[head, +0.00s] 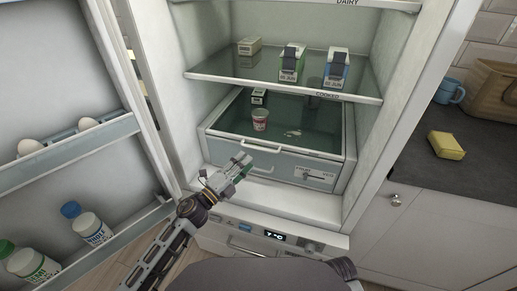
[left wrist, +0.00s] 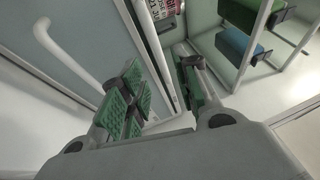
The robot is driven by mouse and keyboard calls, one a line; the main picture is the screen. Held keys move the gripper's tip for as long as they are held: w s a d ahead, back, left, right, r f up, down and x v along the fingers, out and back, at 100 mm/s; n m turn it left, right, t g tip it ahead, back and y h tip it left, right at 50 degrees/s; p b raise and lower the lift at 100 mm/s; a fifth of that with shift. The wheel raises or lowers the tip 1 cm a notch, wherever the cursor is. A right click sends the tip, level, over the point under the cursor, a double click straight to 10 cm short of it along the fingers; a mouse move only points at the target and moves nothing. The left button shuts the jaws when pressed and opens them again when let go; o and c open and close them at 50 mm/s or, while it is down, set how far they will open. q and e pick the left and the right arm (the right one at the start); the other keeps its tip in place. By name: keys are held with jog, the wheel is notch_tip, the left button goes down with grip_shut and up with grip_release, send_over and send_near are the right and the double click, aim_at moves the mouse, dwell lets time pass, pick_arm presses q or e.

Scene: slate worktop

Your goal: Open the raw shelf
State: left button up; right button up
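The fridge stands open, and a grey drawer (head: 268,160) sits at its bottom, under the shelf labelled COOKED. I see into it from above; I cannot tell whether it is pulled out. The handle also shows at the left of the left wrist view (left wrist: 64,52). My left gripper (head: 243,163) is in front of the drawer's left part, near the handle. Its green-padded fingers (left wrist: 160,88) are apart with nothing between them. My right gripper is not in view.
A red-and-white cup (head: 260,120) and a green carton (head: 258,97) are in the drawer. Cartons stand on the glass shelf (head: 225,77). The open door at left holds bottles (head: 92,228) and eggs. A worktop with a yellow sponge (head: 446,145) is at right.

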aim_at(259, 148)
pick_arm(q)
jog(key=shift+x, duration=4.15)
jog(key=shift+w+r, duration=0.1)
grip_shut()
